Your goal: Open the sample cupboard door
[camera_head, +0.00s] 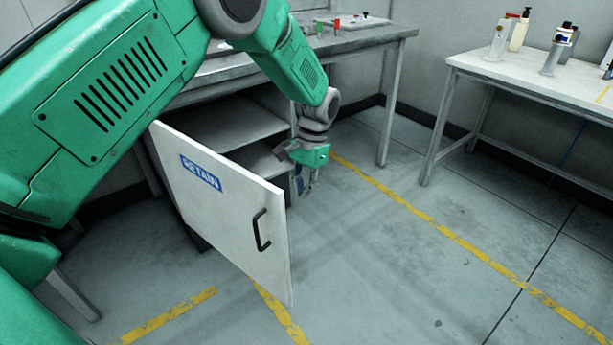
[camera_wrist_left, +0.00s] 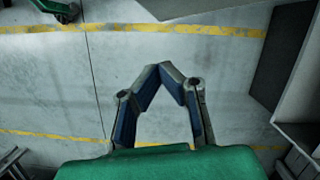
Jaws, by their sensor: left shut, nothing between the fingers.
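The sample cupboard door (camera_head: 222,213) is a white panel with a blue "RETAIN" label (camera_head: 200,174) and a black bar handle (camera_head: 261,230). It stands swung well open, and the cupboard interior (camera_head: 228,130) with its grey shelf shows behind it. My left gripper (camera_head: 307,190) hangs just past the door's free upper edge, on the inner side, away from the handle. In the left wrist view its fingertips (camera_wrist_left: 172,72) meet with nothing between them, above bare floor. I cannot tell whether the gripper touches the door. My right gripper is not in view.
The cupboard sits under a grey bench (camera_head: 352,40) with small red and green items on top. A white table (camera_head: 530,75) with bottles stands at the right. The grey floor (camera_head: 400,270) with yellow lines is clear in front and to the right.

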